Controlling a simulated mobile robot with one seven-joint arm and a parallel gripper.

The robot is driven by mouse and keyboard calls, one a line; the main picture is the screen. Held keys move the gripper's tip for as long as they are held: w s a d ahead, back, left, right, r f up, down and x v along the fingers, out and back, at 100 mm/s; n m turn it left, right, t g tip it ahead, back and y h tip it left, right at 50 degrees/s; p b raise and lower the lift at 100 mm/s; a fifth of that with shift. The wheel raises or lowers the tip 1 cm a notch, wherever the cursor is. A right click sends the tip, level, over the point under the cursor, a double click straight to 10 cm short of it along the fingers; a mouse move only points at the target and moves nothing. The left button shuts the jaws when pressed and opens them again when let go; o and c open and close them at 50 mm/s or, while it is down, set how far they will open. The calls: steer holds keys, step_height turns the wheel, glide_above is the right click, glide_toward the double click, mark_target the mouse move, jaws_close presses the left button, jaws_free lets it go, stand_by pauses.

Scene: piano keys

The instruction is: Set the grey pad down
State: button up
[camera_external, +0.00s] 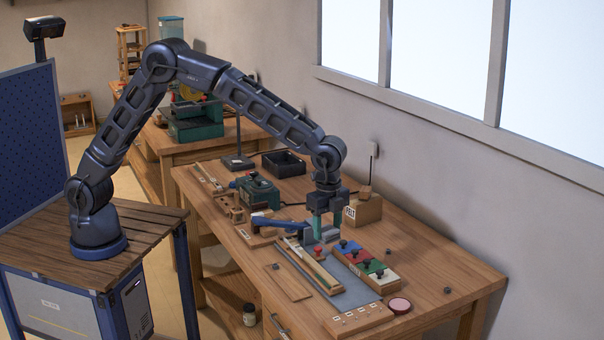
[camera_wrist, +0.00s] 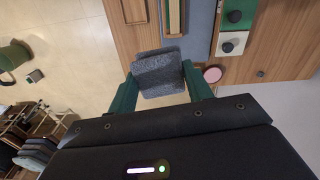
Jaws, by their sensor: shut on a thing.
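My gripper (camera_external: 327,227) has green fingers and hangs over the workbench, just behind the keys. It is shut on the grey pad, which shows between the fingers in the external view (camera_external: 330,233). In the wrist view the grey fuzzy pad (camera_wrist: 158,74) sits between the two green fingertips of my gripper (camera_wrist: 160,85), somewhat tilted. Its gap to the surface below cannot be told. Coloured key blocks with dark knobs, including a red one (camera_external: 363,258), stand in a row beside a blue-grey strip (camera_external: 352,291) on the bench.
A wooden box (camera_external: 362,211) stands behind my gripper. A blue-handled tool (camera_external: 280,222) lies to its left. A wooden rail with a red knob (camera_external: 312,268), a labelled wooden block (camera_external: 358,320) and a round pink-topped dish (camera_external: 399,305) lie nearer the front. The bench's right end is mostly clear.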

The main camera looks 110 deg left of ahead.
steer(key=m, duration=0.1)
glide_above(315, 311)
steer(key=shift+m, duration=0.3)
step_height(315, 311, down, 20)
stand_by(0.4)
steer(key=o, duration=1)
steer(key=shift+f, duration=0.15)
steer(key=shift+c, duration=0.2)
